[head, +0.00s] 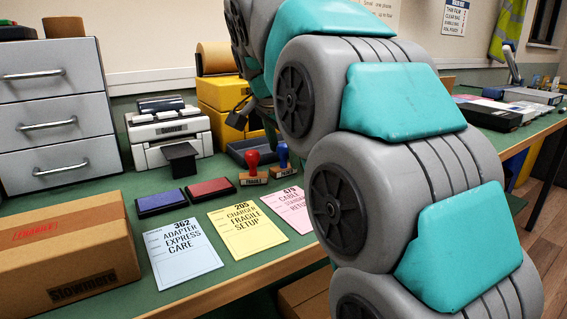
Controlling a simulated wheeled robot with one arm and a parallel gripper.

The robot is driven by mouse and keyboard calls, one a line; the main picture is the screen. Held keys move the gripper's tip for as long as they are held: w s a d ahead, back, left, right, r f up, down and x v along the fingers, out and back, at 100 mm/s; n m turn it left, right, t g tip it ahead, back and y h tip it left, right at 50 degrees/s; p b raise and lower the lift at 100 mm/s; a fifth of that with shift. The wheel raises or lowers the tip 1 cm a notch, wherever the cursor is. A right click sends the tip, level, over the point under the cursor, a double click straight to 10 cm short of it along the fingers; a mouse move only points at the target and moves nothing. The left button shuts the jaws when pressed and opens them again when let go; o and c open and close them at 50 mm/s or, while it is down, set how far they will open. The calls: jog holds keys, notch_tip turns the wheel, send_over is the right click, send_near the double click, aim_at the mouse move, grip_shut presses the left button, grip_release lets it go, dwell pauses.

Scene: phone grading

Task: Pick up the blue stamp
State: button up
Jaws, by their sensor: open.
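The blue stamp (283,156) stands upright on the green bench, with a blue handle on a brown block with a dark label. It is close to the left edge of my large grey and teal arm, which hides what is to its right. A red stamp (252,165) stands upright just left of it. My gripper (254,132) shows partly as dark fingers behind and above the stamps, beside my arm. It is open and looks empty. Its exact distance from the blue stamp is hard to tell.
A blue ink pad (160,202) and a red ink pad (211,189) lie left of the stamps. Blue, yellow and pink cards (290,208) lie in front. A cardboard box (65,255), label printer (170,135), grey tray (240,152) and yellow bins (215,97) surround them.

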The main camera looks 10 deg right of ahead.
grip_shut()
dwell(0.6)
